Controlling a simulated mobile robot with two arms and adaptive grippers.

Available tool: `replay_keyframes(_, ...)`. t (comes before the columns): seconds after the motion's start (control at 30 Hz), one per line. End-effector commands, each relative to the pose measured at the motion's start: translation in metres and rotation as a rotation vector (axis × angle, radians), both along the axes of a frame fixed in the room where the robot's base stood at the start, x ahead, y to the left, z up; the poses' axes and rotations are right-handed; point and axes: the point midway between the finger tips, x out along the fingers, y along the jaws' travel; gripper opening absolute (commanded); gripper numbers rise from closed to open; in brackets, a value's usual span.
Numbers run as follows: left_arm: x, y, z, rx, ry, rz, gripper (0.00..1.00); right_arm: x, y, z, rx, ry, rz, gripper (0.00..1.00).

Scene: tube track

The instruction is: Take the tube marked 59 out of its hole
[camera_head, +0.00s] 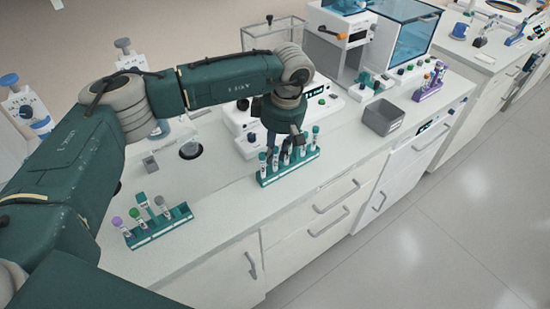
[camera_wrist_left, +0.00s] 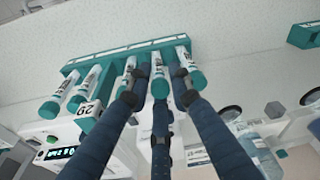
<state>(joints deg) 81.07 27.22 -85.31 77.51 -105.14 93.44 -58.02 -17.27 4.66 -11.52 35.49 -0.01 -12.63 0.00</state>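My left gripper (camera_head: 284,150) is down over this rack. In the left wrist view its dark fingers (camera_wrist_left: 160,80) reach in on both sides of one teal-capped tube (camera_wrist_left: 160,89), with neighbouring tubes close outside them. Whether the fingers press on it is unclear. A square number tag (camera_wrist_left: 89,108), seen upside down and perhaps 59, sits left of the fingers. Other numbers are too small to read. My right gripper is out of view.
A second rack (camera_head: 160,231) with purple, green and grey caps stands at the front left. A grey bin (camera_head: 383,117) and a purple rack (camera_head: 429,88) stand to the right. White machines (camera_head: 250,143) are close behind the gripper. The counter between the racks is clear.

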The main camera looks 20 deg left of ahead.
Motion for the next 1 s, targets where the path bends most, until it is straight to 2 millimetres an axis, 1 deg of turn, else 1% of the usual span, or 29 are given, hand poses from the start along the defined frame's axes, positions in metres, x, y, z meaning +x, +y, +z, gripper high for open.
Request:
replay_keyframes(0.17,0.000,0.000,-0.001,0.000,0.000,0.000,0.20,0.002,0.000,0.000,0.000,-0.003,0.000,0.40)
replay_keyframes(0.2,0.000,0.000,-0.001,0.000,0.000,0.000,0.18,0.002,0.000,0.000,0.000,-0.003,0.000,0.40)
replay_keyframes(0.27,0.000,0.000,-0.001,0.000,0.000,0.000,0.07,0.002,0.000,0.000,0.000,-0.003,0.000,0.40)
replay_keyframes(0.3,0.000,0.000,-0.001,0.000,0.000,0.000,0.02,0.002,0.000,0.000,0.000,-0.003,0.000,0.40)
replay_keyframes(0.63,0.000,0.000,0.000,0.000,-0.001,0.000,0.02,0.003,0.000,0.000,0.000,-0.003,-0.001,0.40)
replay_keyframes(0.77,0.001,0.000,0.003,-0.001,-0.002,0.001,0.02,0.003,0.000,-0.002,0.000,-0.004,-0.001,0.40)
replay_keyframes(0.87,0.001,0.000,0.010,0.000,-0.003,0.001,0.02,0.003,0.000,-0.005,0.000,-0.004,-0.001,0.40)
replay_keyframes(1.0,0.001,0.000,0.028,0.000,-0.004,-0.001,0.02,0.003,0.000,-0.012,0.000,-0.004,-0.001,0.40)
